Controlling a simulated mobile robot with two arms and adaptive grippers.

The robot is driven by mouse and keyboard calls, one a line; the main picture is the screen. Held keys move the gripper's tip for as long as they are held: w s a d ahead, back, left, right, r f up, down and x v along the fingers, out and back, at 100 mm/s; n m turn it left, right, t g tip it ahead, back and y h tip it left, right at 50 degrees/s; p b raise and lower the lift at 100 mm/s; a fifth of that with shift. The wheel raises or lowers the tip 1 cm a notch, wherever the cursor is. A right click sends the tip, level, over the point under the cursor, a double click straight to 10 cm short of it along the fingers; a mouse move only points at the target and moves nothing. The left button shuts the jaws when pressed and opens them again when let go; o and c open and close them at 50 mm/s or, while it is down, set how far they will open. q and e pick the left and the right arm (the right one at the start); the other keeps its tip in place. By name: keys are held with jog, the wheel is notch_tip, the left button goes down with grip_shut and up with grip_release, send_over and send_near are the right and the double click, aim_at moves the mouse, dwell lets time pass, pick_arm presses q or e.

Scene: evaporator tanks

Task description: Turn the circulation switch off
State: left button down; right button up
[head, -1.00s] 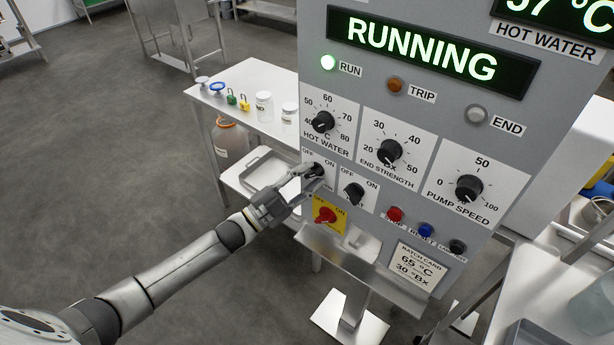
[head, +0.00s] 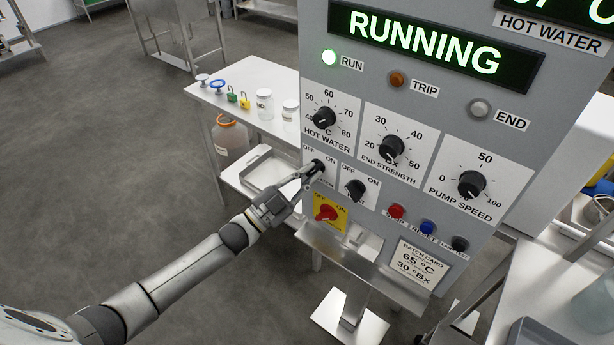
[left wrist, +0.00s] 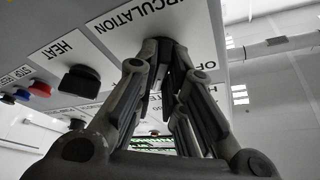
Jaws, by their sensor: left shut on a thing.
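The circulation switch (head: 318,164) is a black rotary knob on the grey control panel, under OFF and ON marks. My left gripper (head: 309,171) reaches it from the lower left, its fingers shut on the knob. In the left wrist view, the fingers (left wrist: 165,55) close in at the plate reading CIRCULATION (left wrist: 150,20). The fingers hide most of the knob, so I cannot tell which mark it points to. My right gripper is not in view.
The heat switch (head: 354,190) is close to the right of the gripper. A red switch on a yellow plate (head: 327,213) is just below it. Red, blue and black buttons sit lower right. A white table (head: 235,103) with jars and padlocks stands behind, left of the panel.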

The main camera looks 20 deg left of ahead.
pick_arm(q)
jog(key=n+t, duration=0.1)
jog(key=n, duration=0.1)
jog(key=n+y+b, duration=0.1)
jog(key=n, duration=0.2)
jog(key=shift+d+t+y, duration=0.15)
jog(key=shift+t+y, duration=0.15)
jog(key=shift+t, duration=0.1)
jog(key=n+t+y, duration=0.1)
jog(key=n+y, duration=0.1)
jog(key=n, duration=0.3)
jog(key=shift+r, duration=0.15)
jog(key=n+y, duration=0.2)
jog(key=n, duration=0.1)
jog(key=n+y+p, duration=0.1)
jog(key=n+y, duration=0.1)
jog(key=n, duration=0.2)
jog(key=shift+d+r+t, duration=0.1)
jog(key=shift+r+t, duration=0.05)
jog(key=shift+t, duration=0.25)
jog(key=shift+n+y+p, duration=0.5)
jog(key=shift+n+y, duration=0.2)
jog(key=shift+n, duration=0.7)
jog(key=shift+n+y+p, duration=0.45)
jog(key=shift+n+y, duration=0.25)
jog(key=shift+n, duration=0.7)
jog(key=shift+r+n+g, duration=0.1)
jog(key=shift+n+g, duration=0.2)
jog(key=c, duration=1.5)
grip_release()
